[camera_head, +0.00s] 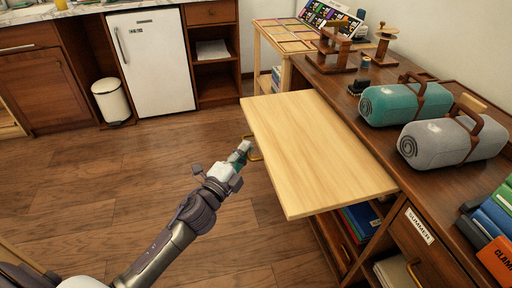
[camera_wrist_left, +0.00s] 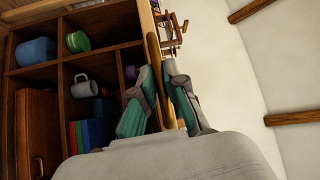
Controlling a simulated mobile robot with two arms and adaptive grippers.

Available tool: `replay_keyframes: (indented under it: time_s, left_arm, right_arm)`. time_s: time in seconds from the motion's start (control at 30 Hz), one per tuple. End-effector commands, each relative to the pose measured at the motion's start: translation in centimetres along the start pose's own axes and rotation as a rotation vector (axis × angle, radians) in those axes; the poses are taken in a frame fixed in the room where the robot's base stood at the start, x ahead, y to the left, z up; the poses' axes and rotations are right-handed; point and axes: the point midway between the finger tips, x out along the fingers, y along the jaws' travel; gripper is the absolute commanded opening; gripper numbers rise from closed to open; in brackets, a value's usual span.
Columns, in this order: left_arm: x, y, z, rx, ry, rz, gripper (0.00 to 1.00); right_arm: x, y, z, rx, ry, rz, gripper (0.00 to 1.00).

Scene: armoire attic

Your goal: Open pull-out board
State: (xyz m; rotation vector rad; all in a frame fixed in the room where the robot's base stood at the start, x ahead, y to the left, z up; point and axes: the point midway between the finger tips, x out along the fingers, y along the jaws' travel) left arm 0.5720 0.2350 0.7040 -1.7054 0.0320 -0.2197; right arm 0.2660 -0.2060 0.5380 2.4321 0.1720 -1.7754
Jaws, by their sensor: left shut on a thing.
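The pull-out board (camera_head: 315,150) is a pale wood panel that sticks far out from the dark wooden desk, level above the floor. A brass handle (camera_head: 256,152) is on its front edge. My left gripper (camera_head: 243,150) is at that edge, shut on the handle; its fingers hide part of it. In the left wrist view my left gripper's teal-padded fingers (camera_wrist_left: 165,105) lie on both sides of the board's edge line, and the board (camera_wrist_left: 150,45) shows edge-on as a thin pale strip. My right gripper is not in view.
The desk top (camera_head: 374,139) carries a teal rolled blanket (camera_head: 400,103) and a grey one (camera_head: 450,142). Below are a drawer labelled SUMMER (camera_head: 418,226) and open shelves. A white fridge (camera_head: 152,62) and bin (camera_head: 111,101) stand at the back. The floor left of the board is clear.

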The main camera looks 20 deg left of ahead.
Motion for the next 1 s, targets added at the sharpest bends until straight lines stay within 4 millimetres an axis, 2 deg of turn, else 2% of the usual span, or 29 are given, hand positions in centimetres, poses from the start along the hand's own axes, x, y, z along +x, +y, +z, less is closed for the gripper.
replay_keyframes:
  time_s: [0.37, 0.4, 0.53, 0.83, 1.0]
  left_arm:
    - [-0.2, 0.2, 0.1, -0.002, 0.0, 0.004, 0.0]
    - [-0.2, 0.2, 0.1, -0.002, 0.0, 0.004, 0.15]
    - [-0.2, 0.1, 0.1, -0.001, 0.0, 0.003, 0.37]
    - [-0.2, 0.1, 0.2, -0.001, -0.001, 0.002, 0.37]
    - [-1.8, 0.2, 0.1, -0.003, -0.001, 0.004, 0.37]
  right_arm:
    - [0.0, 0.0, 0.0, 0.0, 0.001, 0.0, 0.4]
    - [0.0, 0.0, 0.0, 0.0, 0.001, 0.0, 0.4]
    - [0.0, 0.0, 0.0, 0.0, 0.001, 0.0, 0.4]
    - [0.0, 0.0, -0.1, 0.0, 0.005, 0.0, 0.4]
    - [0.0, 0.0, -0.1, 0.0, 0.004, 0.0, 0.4]
